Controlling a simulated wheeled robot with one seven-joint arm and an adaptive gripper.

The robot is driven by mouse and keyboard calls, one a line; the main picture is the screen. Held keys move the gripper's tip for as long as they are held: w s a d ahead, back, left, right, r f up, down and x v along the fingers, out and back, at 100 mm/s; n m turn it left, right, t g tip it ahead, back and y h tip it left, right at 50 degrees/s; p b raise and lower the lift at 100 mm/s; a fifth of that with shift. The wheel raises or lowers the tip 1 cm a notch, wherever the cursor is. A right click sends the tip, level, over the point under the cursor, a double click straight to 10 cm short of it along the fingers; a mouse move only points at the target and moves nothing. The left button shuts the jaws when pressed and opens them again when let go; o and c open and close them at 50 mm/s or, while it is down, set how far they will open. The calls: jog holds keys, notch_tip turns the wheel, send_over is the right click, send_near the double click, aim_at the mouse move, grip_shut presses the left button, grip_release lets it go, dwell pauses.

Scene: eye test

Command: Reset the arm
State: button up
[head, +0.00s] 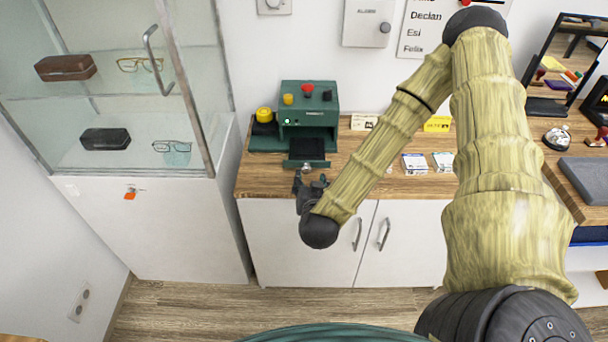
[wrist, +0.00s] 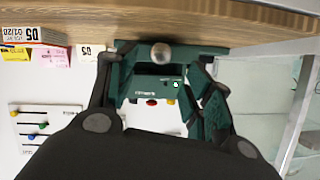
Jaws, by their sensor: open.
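My gripper (head: 311,184) is at the end of my bent, bamboo-patterned arm, low in front of the wooden counter's front edge. In the wrist view my gripper (wrist: 155,62) has its two dark fingers spread wide, with nothing held between them. A green machine (head: 325,98) with red, yellow and black knobs stands on the counter just beyond. Its dark front tray (head: 306,150) faces my gripper. A silver round knob (wrist: 161,53) shows between the fingers in the wrist view; I cannot tell if they touch it.
The wooden counter (head: 259,182) carries small boxes (head: 414,164) and a yellow card (head: 437,124) behind my arm. A glass cabinet (head: 95,35) with eyeglasses and cases stands left. A bell (head: 557,138) and grey pad (head: 585,178) lie right. The floor (head: 190,305) at lower left is clear.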

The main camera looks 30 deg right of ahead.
jog(key=s+a+f+n+g+y, duration=0.2)
jog(key=s+a+f+y, duration=0.1)
jog(key=s+a+f, duration=0.3)
jog(key=s+a+f+n+g+y, duration=0.25)
jog(key=s+a+f, duration=0.2)
jog(key=f, duration=0.45)
jog(key=s+f+n+g, duration=0.1)
jog(key=s+f+g, duration=0.3)
jog(key=s, duration=0.5)
jog(key=s+f+n+g, duration=0.2)
jog(key=s+f+g, duration=0.1)
jog(key=s, duration=0.6)
jog(key=shift+s+a+f+g, duration=0.2)
jog(key=shift+a+f+g, duration=0.15)
jog(key=shift+a+f, duration=0.15)
